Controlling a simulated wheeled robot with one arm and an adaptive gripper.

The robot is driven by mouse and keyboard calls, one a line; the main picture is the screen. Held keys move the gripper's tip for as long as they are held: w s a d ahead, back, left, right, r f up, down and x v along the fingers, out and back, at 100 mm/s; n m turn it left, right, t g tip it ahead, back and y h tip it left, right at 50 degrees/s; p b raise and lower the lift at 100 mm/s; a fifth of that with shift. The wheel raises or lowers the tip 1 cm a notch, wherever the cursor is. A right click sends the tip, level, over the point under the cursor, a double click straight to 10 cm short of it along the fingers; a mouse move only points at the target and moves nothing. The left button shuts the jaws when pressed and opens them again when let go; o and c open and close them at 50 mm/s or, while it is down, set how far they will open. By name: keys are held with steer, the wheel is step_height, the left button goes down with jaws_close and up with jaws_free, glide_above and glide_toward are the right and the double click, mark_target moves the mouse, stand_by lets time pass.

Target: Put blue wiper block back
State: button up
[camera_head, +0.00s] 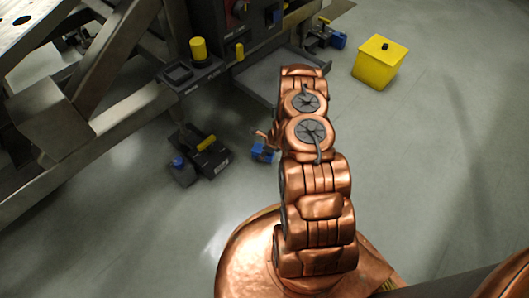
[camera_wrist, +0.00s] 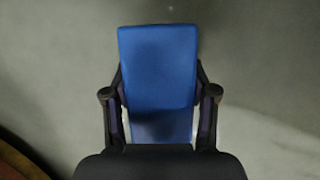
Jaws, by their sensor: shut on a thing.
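The blue wiper block (camera_wrist: 158,70) fills the middle of the wrist view, held upright in the picture between the fingers. My gripper (camera_wrist: 160,100) is shut on it, with one dark finger at each side. In the head view the blue block (camera_head: 263,152) shows as a small patch left of my copper arm, above the grey floor. My gripper (camera_head: 266,142) is mostly hidden behind the arm there. I cannot tell which empty place belongs to the block.
A dark machine panel with a yellow knob (camera_head: 198,49) stands at the upper left, beside a metal frame (camera_head: 95,85). A black unit with a yellow part (camera_head: 207,143) and a blue-grey bottle (camera_head: 182,171) are on the floor. A yellow box (camera_head: 379,62) stands upper right. Floor at right is clear.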

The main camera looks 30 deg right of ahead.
steer(key=shift+w+d+f+b, duration=0.2)
steer(key=shift+w+d+b, duration=0.2)
steer(key=shift+w+d, duration=0.65)
steer(key=shift+d+f, duration=0.15)
steer(key=shift+f, duration=0.1)
steer(key=shift+f+b, duration=0.85)
steer(key=shift+f, duration=0.6)
steer(key=shift+f, duration=0.1)
steer(key=o, duration=1.5)
steer(key=shift+c, duration=0.2)
